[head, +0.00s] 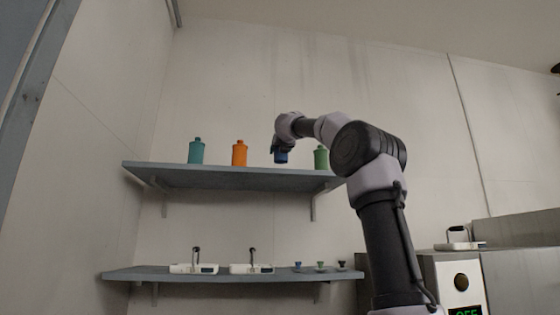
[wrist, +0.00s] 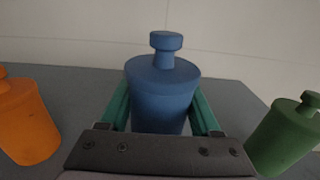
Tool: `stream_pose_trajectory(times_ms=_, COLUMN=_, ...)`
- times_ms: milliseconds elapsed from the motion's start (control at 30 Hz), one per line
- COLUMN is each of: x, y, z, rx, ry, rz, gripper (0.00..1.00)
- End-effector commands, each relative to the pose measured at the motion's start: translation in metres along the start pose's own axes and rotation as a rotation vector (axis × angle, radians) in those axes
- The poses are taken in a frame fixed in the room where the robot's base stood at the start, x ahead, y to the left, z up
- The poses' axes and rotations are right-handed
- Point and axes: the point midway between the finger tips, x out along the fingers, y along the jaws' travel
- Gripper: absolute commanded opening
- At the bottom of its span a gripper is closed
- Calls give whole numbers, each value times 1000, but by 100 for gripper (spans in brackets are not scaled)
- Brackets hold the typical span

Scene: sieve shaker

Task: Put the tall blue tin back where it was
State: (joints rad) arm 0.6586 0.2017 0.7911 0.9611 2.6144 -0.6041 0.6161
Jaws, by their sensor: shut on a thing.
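The tall blue tin (wrist: 162,90) stands upright between the two green fingers of my gripper (wrist: 161,115) in the wrist view. The gripper is shut on its body, and the narrow neck and cap stick up above. In the head view my gripper (head: 281,150) is at the upper shelf (head: 230,178), between the orange tin and the green tin, with the lower part of the blue tin (head: 281,157) showing under it. The tin's base is at or very near the shelf top; I cannot tell whether it touches.
A teal tin (head: 196,151) and an orange tin (head: 239,154) stand left of my gripper, and a green tin (head: 321,158) stands right, partly behind my arm.

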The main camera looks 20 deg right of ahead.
Motion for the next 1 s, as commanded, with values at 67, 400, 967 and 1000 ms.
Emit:
stream_pose_trajectory(times_ms=67, x=0, y=-1, z=-6, rx=-1, ry=0, rz=-2, gripper=6)
stream_pose_trajectory(times_ms=400, x=0, y=-1, z=-36, rx=1, ry=-1, rz=-1, gripper=6)
stream_pose_trajectory(times_ms=967, x=0, y=0, z=-38, rx=1, ry=1, rz=0, gripper=94)
stream_pose_trajectory(times_ms=1000, x=0, y=0, z=-38, rx=1, ry=0, rz=0, gripper=94)
